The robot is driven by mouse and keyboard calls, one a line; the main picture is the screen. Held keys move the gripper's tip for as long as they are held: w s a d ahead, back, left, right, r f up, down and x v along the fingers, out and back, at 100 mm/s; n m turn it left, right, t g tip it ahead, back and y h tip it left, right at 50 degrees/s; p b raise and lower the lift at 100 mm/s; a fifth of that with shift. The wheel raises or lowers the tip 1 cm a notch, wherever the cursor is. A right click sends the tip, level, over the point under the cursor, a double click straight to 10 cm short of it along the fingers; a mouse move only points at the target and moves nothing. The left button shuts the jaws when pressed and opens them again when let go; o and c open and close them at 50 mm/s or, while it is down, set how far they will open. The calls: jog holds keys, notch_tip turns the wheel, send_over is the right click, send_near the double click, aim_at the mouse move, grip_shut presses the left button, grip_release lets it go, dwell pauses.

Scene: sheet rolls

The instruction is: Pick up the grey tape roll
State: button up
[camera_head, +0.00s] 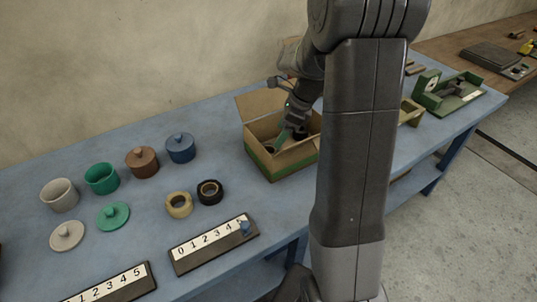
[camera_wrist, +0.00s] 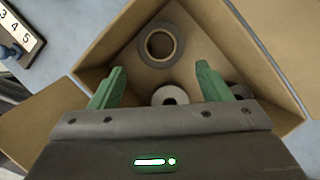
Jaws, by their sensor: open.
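A grey tape roll (camera_wrist: 145,47) lies flat in the cardboard box (camera_wrist: 262,62), near a corner, its round hole facing up. A paler roll (camera_wrist: 161,91) with a small dark hole sits closer to my gripper, partly hidden by it. Another dark grey roll (camera_wrist: 240,90) shows by the right finger, mostly hidden. My gripper (camera_wrist: 160,68) is open, with green fingers apart and nothing between them that I can see held. In the head view my gripper (camera_head: 281,139) reaches down into the box (camera_head: 277,166); the rolls are hard to make out there.
The blue table (camera_head: 225,160) also holds lidded pots (camera_head: 143,163), a yellow roll (camera_head: 179,205), a black roll (camera_head: 210,192) and numbered boards (camera_head: 215,243). A green device (camera_head: 447,95) stands at the right. Box walls and raised flaps surround my gripper.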

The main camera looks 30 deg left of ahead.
aim_at(270, 151)
jog(key=x, duration=0.9)
jog(key=shift+w, duration=0.1)
jog(key=shift+d, duration=0.1)
jog(key=c, duration=0.7)
jog(key=shift+o, duration=0.2)
jog(key=shift+r, duration=0.1)
